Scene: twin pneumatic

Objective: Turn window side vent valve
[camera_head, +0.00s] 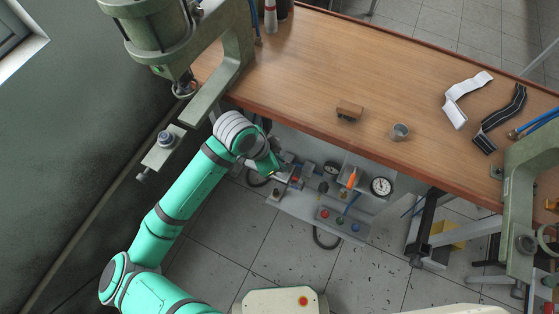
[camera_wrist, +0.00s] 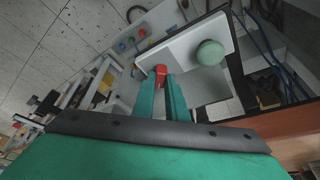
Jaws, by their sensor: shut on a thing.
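A red valve handle (camera_wrist: 160,72) shows in the wrist view at the tips of my two teal fingers. My gripper (camera_wrist: 161,88) is shut on it, one finger on each side. In the head view my gripper (camera_head: 272,170) reaches under the table's front edge, at the left end of the pneumatic panel (camera_head: 345,230). The handle's body and its turn angle are largely hidden by the fingers. A small red part (camera_head: 295,180) shows beside the gripper in the head view; I cannot tell if it is the same handle.
A green round button (camera_wrist: 210,52) is close to the right of the fingers. The wooden table (camera_head: 300,70) hangs over the panel. A green press frame (camera_head: 235,50) stands near my forearm. Gauges (camera_head: 380,186) and coloured buttons (camera_head: 340,220) are further right.

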